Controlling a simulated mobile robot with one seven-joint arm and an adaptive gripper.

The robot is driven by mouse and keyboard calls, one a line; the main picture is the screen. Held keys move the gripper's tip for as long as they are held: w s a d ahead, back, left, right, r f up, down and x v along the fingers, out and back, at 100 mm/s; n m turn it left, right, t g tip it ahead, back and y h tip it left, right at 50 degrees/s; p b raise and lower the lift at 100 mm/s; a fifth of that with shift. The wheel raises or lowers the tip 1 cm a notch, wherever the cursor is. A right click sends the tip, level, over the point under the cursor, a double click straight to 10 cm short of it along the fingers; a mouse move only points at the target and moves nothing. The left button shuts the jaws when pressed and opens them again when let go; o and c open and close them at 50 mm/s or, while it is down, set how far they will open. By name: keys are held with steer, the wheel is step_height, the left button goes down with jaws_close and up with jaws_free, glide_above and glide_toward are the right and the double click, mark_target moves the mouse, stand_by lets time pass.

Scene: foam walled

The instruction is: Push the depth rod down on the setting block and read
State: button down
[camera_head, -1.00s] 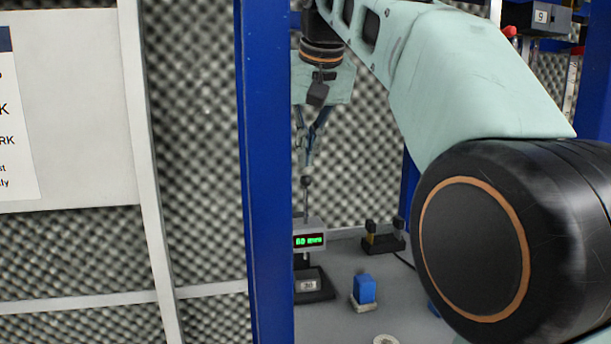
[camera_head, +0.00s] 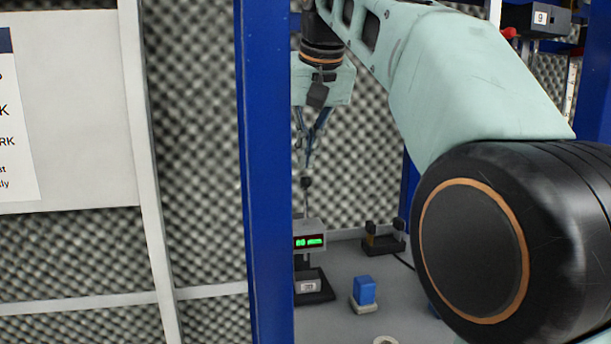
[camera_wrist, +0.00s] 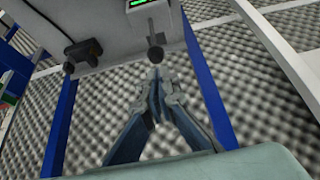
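The depth gauge (camera_head: 309,228) is a grey box with a lit green display, too small to read surely. Its thin upright rod ends in a dark round knob (camera_head: 306,183). Below it is a dark base with a labelled block (camera_head: 308,286), partly hidden by a blue post. My gripper (camera_head: 306,164) points down just above the knob, its fingertips together with nothing seen between them. In the wrist view the closed fingertips (camera_wrist: 157,82) are close to the knob (camera_wrist: 155,56); whether they touch it I cannot tell.
A blue block on a pale base (camera_head: 364,291) and a dark fixture (camera_head: 384,240) stand right of the gauge on the grey bench (camera_head: 345,262). A blue post (camera_head: 264,200) rises close on the left. Foam walls stand behind.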

mark_target(307, 177)
steer(key=shift+f+b, duration=1.85)
steer(key=shift+f, duration=0.55)
steer(key=shift+r, duration=0.15)
step_height(307, 177, up, 5)
steer(key=p, duration=0.5)
steer(key=shift+p, duration=0.35)
steer(key=shift+s, duration=0.1)
